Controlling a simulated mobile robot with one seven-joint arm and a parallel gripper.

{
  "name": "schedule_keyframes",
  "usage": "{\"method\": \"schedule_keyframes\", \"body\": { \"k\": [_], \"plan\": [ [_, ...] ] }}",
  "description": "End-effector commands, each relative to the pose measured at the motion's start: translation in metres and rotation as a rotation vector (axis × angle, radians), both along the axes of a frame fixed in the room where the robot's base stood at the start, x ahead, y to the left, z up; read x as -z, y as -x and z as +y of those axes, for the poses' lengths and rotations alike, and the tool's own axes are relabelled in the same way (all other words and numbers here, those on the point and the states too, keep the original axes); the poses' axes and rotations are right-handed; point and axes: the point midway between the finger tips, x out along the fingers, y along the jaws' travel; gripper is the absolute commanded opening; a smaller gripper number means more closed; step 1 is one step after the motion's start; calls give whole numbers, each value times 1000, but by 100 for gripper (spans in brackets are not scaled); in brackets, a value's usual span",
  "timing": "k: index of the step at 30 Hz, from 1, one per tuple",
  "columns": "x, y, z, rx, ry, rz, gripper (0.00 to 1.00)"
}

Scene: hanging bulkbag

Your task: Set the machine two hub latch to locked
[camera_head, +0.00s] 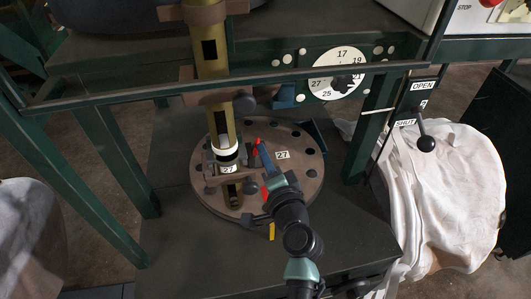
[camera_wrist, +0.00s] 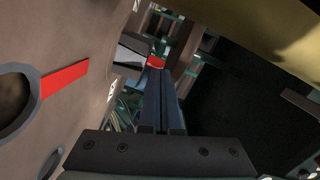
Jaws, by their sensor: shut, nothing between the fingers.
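My gripper (camera_head: 262,150) reaches over a round brown plate with holes (camera_head: 308,172), its dark blue fingers shut and empty. The fingers also show in the wrist view (camera_wrist: 157,85), with a small red piece (camera_wrist: 157,62) at their far end; whether they touch it is unclear. A yellow-brown upright post (camera_head: 212,62) with a white collar (camera_head: 227,147) stands at the plate's left, above a hub block (camera_head: 229,169) labelled 27. A dark bracket (camera_head: 318,135) sits at the plate's back right edge. I cannot tell which part is the latch or how it is set.
A white numbered dial (camera_head: 338,62) is mounted on the green frame (camera_head: 230,82) behind. A black-knobbed lever (camera_head: 427,143) stands at right by OPEN and SHUT labels, in front of a pale bag (camera_head: 450,200). A red stripe (camera_wrist: 65,80) lies on the brown surface beside a round hole.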

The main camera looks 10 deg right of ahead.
Motion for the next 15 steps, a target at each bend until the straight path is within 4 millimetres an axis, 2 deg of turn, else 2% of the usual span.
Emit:
{"method": "schedule_keyframes", "body": {
  "k": [15],
  "plan": [
    [1,2,13,-4,1,0,0]
  ]
}}
